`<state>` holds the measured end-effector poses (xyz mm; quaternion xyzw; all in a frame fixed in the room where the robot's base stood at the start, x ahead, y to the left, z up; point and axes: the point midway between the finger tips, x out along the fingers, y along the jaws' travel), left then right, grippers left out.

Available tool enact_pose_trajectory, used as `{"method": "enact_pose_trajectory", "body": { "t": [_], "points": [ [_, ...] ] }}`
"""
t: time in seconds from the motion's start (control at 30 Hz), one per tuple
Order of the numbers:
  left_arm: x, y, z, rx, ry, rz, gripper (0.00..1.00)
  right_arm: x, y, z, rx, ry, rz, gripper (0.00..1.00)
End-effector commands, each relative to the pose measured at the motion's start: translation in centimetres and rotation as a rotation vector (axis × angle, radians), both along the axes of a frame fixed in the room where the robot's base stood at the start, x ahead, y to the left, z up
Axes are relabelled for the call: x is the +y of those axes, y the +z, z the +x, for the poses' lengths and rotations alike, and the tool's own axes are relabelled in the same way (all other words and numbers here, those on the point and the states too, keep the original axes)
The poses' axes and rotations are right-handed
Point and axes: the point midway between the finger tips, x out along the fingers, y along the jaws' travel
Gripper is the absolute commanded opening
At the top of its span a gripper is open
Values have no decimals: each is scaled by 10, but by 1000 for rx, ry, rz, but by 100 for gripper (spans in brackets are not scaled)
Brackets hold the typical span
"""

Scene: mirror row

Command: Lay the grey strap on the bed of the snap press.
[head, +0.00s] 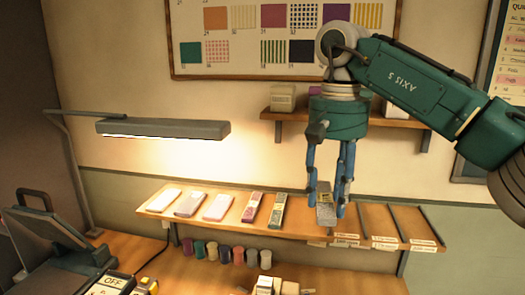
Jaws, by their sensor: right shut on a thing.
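My right gripper (329,198) points down in front of the sloped shelf and is shut on the grey strap (326,214). The strap is a short, flat grey piece that hangs between the blue fingers, its lower end near the shelf's front edge. I cannot tell whether it touches the shelf. A dark machine with a tilted upper plate and a handle (45,228) stands at the far left, partly cut off. It may be the snap press, but I cannot make out its bed. My left gripper is not in view.
The sloped shelf (380,240) holds several coloured strips at left and empty, labelled slots at right. Several small coloured spools (225,255) stand below on the workbench (195,280). A lit lamp (163,129) overhangs the left side. A box marked OFF (112,284) sits at front left.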

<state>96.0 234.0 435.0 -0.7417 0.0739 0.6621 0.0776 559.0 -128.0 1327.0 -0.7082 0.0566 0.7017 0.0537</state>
Motion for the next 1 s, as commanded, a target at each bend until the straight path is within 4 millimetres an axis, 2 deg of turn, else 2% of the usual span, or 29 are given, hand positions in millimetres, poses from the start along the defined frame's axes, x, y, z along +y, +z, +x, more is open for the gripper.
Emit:
{"method": "enact_pose_trajectory", "body": {
  "t": [0.37, 0.53, 0.67, 0.8, 1.0],
  "points": [
    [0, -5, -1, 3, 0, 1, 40, -18, -51, -11, -2, 26, -15, 14],
    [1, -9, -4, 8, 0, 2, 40, -29, -88, -26, -2, 48, -20, 14],
    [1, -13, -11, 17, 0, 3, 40, -41, -129, -50, -2, 73, -22, 14],
    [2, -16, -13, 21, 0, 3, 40, -51, -170, -83, -2, 103, -17, 14],
    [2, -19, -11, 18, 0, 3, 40, -59, -209, -125, -1, 139, -4, 14]
  ]
}}
